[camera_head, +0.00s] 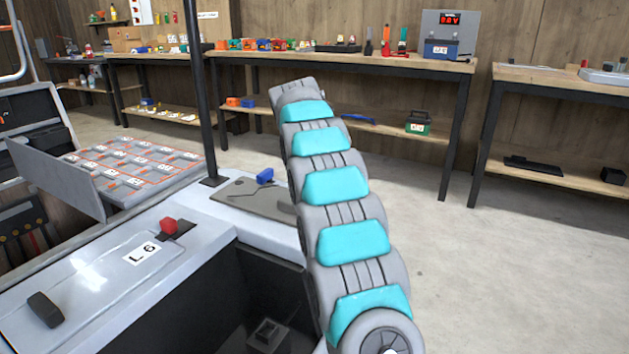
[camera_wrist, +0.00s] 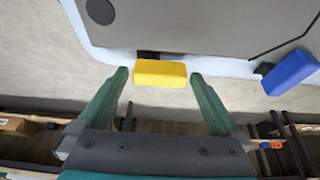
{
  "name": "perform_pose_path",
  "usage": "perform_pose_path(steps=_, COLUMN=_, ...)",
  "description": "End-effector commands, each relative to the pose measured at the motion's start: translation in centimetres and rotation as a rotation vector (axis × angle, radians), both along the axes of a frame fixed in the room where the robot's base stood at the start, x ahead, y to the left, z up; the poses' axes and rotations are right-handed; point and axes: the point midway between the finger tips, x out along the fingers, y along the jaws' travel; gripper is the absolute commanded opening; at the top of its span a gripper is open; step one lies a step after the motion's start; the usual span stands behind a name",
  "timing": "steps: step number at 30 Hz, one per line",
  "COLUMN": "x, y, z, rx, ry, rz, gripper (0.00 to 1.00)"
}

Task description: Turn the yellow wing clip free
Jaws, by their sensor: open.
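The yellow wing clip (camera_wrist: 160,73) shows in the wrist view as a small block at the edge of a grey plate (camera_wrist: 190,22) with a pale rim. My gripper (camera_wrist: 160,75) is open, with one green finger on each side of the clip. Small gaps show between the clip and both fingertips. In the head view my arm hides the clip and my gripper. A blue clip (camera_wrist: 290,72) sits at the plate's edge to the right in the wrist view; a blue block also shows on the plate in the head view (camera_head: 265,176).
A black post (camera_head: 199,90) rises beside the plate. A light grey cart lid (camera_head: 95,275) with a red knob (camera_head: 168,226) lies at the left, next to a dark open bay (camera_head: 215,295). Workbenches (camera_head: 335,60) line the back wall. The floor at the right (camera_head: 530,270) is clear.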

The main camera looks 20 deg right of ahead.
Motion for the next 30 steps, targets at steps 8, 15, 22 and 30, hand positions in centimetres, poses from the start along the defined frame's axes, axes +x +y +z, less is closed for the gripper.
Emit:
perform_pose_path(steps=8, x=-0.6, y=0.9, z=2.7, rx=-0.001, ry=-0.004, rz=0.001, gripper=1.0)
perform_pose_path(steps=15, x=-1.3, y=2.0, z=6.1, rx=-0.002, ry=-0.006, rz=0.001, gripper=1.0)
perform_pose_path(steps=22, x=-1.8, y=2.4, z=7.1, rx=0.0, ry=0.001, rz=0.0, gripper=1.0)
perform_pose_path(steps=30, x=-1.8, y=2.4, z=7.1, rx=-0.001, ry=0.001, rz=0.0, gripper=1.0)
